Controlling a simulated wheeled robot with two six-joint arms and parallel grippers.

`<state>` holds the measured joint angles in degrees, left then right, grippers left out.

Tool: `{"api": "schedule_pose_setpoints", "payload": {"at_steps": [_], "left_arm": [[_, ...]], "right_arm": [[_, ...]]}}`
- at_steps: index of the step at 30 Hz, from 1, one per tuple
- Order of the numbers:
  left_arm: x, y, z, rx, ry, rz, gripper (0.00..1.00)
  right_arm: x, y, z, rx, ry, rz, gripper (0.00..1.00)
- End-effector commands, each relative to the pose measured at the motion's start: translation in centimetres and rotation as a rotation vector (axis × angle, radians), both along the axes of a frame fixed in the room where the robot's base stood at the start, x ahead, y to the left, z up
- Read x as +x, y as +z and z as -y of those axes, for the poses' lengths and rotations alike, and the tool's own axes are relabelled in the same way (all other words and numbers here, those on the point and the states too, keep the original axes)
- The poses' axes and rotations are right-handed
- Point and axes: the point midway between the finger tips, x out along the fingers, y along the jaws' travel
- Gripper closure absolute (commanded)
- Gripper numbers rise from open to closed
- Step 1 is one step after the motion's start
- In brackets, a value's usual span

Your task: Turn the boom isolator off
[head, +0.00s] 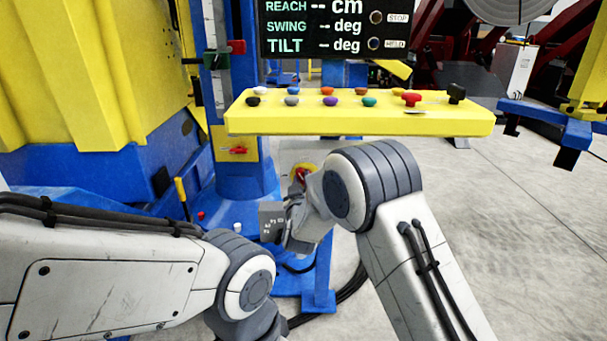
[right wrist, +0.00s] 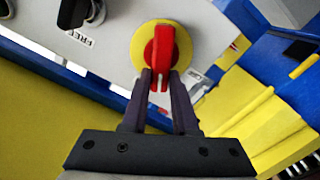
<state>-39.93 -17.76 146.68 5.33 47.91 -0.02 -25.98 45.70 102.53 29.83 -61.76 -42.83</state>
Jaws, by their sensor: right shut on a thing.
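The rotary isolator switch has a red handle (right wrist: 160,55) on a round yellow plate (right wrist: 190,47), set in a light grey panel (right wrist: 120,40). In the right wrist view my right gripper (right wrist: 163,82) is shut on the lower end of the red handle, a finger on each side. The handle stands roughly upright in that view, in line with the fingers. In the head view the isolator (head: 300,170) shows just behind my right wrist, which hides part of it and the fingertips. My left gripper is out of view; only my left arm shows.
Black selector knobs (right wrist: 78,12) sit beside the isolator on the panel. Above it is a yellow console (head: 360,122) with several coloured knobs. A blue column (head: 240,90) carries a yellow plate with a red lever (head: 235,150). Open floor (head: 520,220) lies to the right.

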Motion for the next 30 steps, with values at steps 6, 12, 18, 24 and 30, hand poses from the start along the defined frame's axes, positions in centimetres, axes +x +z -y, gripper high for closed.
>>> {"api": "schedule_pose_setpoints", "payload": {"at_steps": [6,12,18,24,30], "left_arm": [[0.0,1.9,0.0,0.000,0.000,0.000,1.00],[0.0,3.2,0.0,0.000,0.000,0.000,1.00],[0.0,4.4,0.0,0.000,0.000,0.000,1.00],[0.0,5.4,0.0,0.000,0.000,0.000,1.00],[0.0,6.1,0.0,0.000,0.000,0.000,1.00]], "right_arm": [[0.0,0.0,-0.4,-0.208,0.000,-0.001,1.00],[0.0,-0.3,-0.6,-0.397,0.000,-0.001,1.00],[0.0,-0.6,-0.8,-0.587,0.001,-0.002,1.00],[0.0,-1.0,-1.0,-0.768,0.001,-0.001,1.00],[0.0,-1.3,-1.1,-0.919,0.002,-0.001,1.00]]}}
